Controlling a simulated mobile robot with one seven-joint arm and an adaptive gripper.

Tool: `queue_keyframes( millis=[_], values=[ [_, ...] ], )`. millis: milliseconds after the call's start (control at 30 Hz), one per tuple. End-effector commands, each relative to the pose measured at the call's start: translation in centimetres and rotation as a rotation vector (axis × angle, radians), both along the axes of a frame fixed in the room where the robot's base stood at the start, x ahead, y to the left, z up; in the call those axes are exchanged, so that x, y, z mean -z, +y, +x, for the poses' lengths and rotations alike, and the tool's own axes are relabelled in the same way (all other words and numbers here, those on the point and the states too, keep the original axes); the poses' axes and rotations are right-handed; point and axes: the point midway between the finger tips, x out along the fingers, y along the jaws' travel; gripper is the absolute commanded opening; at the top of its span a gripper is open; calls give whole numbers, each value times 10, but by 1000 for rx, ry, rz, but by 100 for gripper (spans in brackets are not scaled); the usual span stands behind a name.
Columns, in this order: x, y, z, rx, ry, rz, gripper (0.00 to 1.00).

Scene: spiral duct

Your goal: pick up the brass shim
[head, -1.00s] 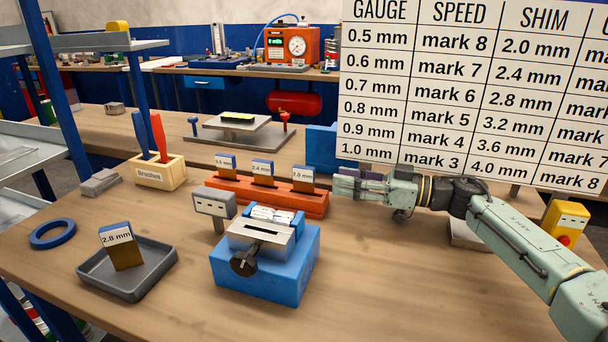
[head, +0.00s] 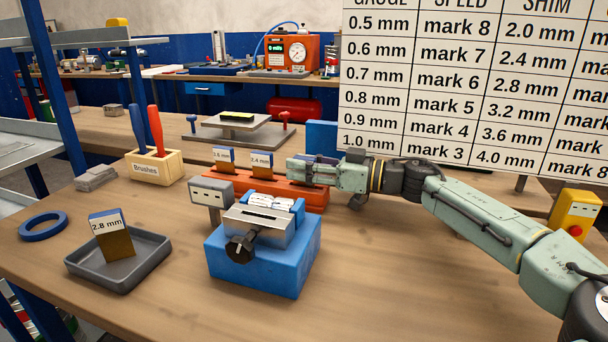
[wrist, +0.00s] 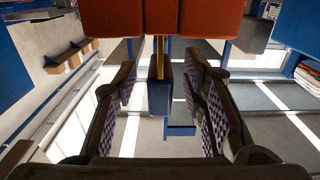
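Shims with blue tops and labels stand in an orange rack (head: 228,188): a left one (head: 223,160) with a blurred label and a 2.4 mm one (head: 261,165). A brass shim marked 2.8 mm (head: 117,242) leans in a grey tray (head: 148,272). My gripper (head: 297,170) is at the rack's right end and hides the right-hand slot in the head view. In the wrist view, a shim (wrist: 159,92) with a blue top and thin brass edge sits between the open fingers (wrist: 162,95), with gaps on both sides. It is still in the orange rack (wrist: 208,18).
A blue device (head: 262,262) with a knob stands in front of the rack, a small grey display box (head: 210,192) beside it. A brush holder (head: 155,168) is left of the rack. The chart (head: 470,85) stands behind my arm. The front right bench is clear.

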Motion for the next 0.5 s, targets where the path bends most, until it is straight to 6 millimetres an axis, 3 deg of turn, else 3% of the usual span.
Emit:
queue_keyframes(
  millis=[500],
  values=[
    [0,-1,0,0,0,0,7]
  ],
)
